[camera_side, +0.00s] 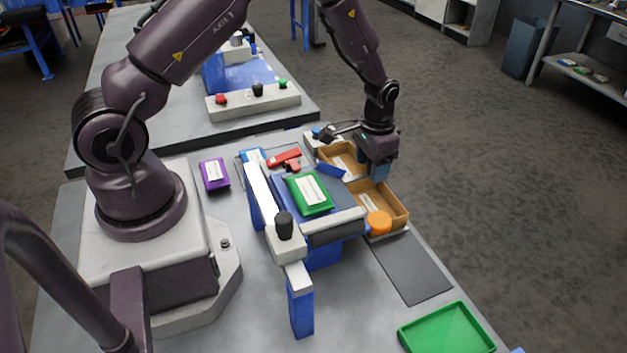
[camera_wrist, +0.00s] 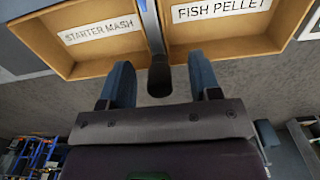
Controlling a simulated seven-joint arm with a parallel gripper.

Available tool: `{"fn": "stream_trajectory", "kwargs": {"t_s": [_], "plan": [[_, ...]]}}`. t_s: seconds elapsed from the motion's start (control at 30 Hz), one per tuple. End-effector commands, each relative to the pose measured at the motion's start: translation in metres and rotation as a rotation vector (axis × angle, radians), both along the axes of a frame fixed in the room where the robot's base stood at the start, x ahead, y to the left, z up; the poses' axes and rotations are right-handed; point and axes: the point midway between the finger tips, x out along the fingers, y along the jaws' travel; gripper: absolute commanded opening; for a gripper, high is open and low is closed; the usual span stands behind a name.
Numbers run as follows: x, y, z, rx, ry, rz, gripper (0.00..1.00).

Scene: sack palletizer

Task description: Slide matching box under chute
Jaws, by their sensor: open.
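Two open cardboard boxes lie past my gripper in the wrist view. The left box (camera_wrist: 40,40) is labelled STARTER MASH, and the right box (camera_wrist: 285,30) is labelled FISH PELLET. In the side view, one box (camera_side: 343,152) is behind my gripper (camera_side: 379,171) and the other (camera_side: 398,208) is in front. I cannot tell there which label is which. My gripper is open, its blue fingers (camera_wrist: 160,65) apart near the boxes' edges; contact is unclear. A green sack (camera_side: 311,194) with an unreadable white label lies on the blue chute (camera_side: 324,256).
An orange round knob (camera_side: 379,222) is by the front box and chute end. A dark grey mat (camera_side: 411,268) lies bare in front. A green tray (camera_side: 446,332) is at the table's near edge. Purple (camera_side: 214,175) and red (camera_side: 285,158) packs lie left of and behind the chute.

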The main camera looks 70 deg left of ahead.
Motion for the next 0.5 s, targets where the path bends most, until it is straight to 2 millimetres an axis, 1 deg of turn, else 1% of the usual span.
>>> {"fn": "stream_trajectory", "kwargs": {"t_s": [0.17,0.5], "plan": [[0.000,0.000,0.003,0.000,-0.001,0.000,0.57],[0.000,0.000,0.017,0.000,-0.001,0.000,0.57]]}}
